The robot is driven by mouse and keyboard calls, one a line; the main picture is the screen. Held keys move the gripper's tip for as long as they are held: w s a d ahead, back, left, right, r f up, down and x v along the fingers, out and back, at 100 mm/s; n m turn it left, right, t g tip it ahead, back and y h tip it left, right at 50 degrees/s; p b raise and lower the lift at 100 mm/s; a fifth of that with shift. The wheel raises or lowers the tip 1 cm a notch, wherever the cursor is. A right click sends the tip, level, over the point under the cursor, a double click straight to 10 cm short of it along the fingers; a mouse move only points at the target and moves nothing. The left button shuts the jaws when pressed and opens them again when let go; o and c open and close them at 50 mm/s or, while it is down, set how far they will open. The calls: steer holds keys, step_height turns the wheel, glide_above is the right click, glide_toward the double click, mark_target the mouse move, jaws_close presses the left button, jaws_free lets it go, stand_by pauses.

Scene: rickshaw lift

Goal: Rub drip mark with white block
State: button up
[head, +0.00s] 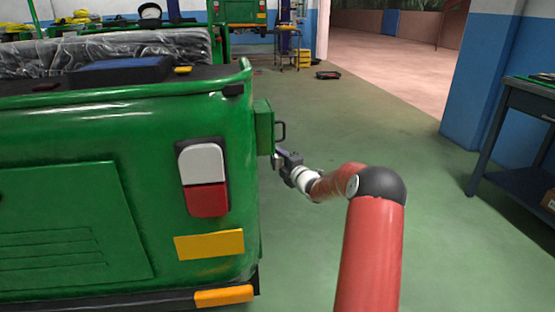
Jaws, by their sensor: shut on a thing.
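My gripper (277,157) is at the right side of the green rickshaw (100,160), just below a black handle on a small green box (263,127). Its fingertips reach in close to the lower part of that box; whether they touch it I cannot tell. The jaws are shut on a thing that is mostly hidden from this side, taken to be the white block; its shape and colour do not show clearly. The drip mark cannot be made out; the rickshaw's right side face is turned away from this view.
The rickshaw's rear, with a white and red lamp (204,178), fills the left. A dark blue workbench (515,115) and a blue pillar (482,75) stand at the right. The green floor (440,240) between is clear. A dark tray (328,75) lies farther back.

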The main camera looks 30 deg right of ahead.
steer(key=d, duration=0.1)
steer(key=d+p, duration=0.1)
steer(key=d, duration=0.1)
steer(key=shift+s, duration=0.4)
stand_by(0.5)
